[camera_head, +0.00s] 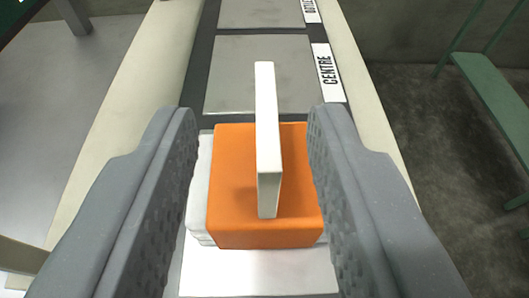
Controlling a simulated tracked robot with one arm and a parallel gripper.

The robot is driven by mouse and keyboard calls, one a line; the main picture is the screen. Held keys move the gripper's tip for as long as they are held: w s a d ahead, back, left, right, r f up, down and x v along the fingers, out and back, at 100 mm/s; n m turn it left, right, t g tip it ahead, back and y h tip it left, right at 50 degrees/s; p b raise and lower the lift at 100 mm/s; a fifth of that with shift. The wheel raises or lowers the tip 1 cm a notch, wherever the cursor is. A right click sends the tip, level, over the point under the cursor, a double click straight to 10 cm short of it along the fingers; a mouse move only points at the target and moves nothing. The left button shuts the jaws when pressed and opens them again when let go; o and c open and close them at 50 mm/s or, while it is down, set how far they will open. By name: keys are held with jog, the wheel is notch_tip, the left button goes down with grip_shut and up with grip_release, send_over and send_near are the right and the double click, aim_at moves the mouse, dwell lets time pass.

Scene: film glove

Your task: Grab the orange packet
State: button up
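The orange packet (232,212) is a box-like block in the middle of the head view, with an upright cream plate-like piece (267,140) standing on its top. It rests on a white stack (197,214), which shows at its left side. My gripper (252,135) has its two grey, dimpled fingers on either side of the packet. A narrow gap shows at the left finger. At the right finger the packet's edge is partly hidden, and I cannot tell whether they touch.
Grey square plates (258,73) lie in a row on a dark strip beyond the packet. Cream rails (134,113) border both sides. A green bench (492,92) stands at the right on dark floor.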

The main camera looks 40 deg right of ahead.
aim_at(265, 135)
jog(key=x, duration=0.5)
jog(key=shift+s+d+f, duration=0.1)
jog(key=shift+s+f, duration=0.2)
grip_shut()
